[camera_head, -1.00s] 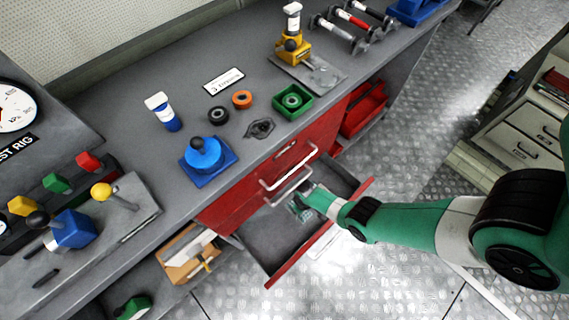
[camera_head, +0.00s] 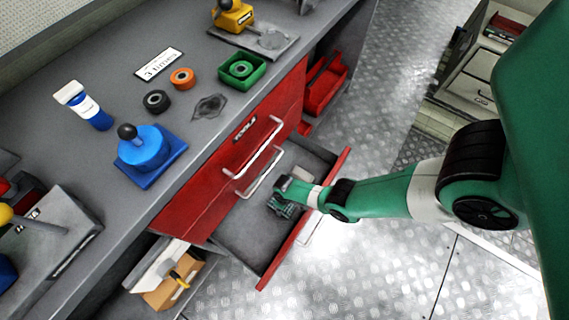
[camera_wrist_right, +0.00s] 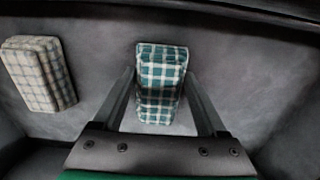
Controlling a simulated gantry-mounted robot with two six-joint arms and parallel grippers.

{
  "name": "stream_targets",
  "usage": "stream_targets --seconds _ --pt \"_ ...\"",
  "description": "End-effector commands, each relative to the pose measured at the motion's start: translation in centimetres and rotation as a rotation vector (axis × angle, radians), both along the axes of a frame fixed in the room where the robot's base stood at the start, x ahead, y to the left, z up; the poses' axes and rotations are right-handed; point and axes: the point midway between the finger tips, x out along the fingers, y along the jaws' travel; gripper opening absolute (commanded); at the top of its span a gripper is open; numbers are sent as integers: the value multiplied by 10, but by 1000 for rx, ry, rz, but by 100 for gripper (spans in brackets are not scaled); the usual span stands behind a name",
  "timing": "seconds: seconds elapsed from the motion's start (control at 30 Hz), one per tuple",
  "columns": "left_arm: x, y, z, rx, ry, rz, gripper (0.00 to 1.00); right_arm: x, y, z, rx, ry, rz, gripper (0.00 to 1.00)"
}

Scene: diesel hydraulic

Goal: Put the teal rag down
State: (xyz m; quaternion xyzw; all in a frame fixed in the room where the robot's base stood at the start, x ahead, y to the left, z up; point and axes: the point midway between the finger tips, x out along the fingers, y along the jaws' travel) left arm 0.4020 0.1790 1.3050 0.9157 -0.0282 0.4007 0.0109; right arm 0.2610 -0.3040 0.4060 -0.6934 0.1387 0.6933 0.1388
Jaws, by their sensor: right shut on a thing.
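The teal rag (camera_wrist_right: 160,72) is a folded teal-and-white checked cloth. In the right wrist view it lies between the two fingers of my right gripper (camera_wrist_right: 160,90), which is shut on it. In the head view my right gripper (camera_head: 282,204) reaches down inside the open red drawer (camera_head: 234,236). The rag is small there, and I cannot tell whether it touches the drawer floor. A second folded rag (camera_wrist_right: 38,74), beige checked, lies in the drawer to the left in the wrist view. My left gripper is not in view.
The bench top (camera_head: 120,190) above holds a blue fixture (camera_head: 148,152), black (camera_head: 157,101) and orange (camera_head: 181,78) rings and a green tray (camera_head: 223,77). The drawer handle (camera_head: 262,172) and front panel are close to my right arm. Much of the drawer floor is bare.

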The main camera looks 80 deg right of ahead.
Motion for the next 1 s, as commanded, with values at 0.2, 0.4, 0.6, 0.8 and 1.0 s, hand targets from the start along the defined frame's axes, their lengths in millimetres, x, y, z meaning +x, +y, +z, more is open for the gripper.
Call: stream_targets --seconds 0.2,0.4,0.6,0.8,1.0 --pt "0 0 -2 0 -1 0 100 0 0 -3 0 0 0 20" --pt "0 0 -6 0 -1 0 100 0 0 -6 0 0 0 80" --pt "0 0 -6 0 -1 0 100 0 0 -6 0 0 0 100" --pt "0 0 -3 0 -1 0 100 0 0 -4 0 0 0 100" --pt "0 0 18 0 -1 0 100 0 0 18 0 0 0 100"
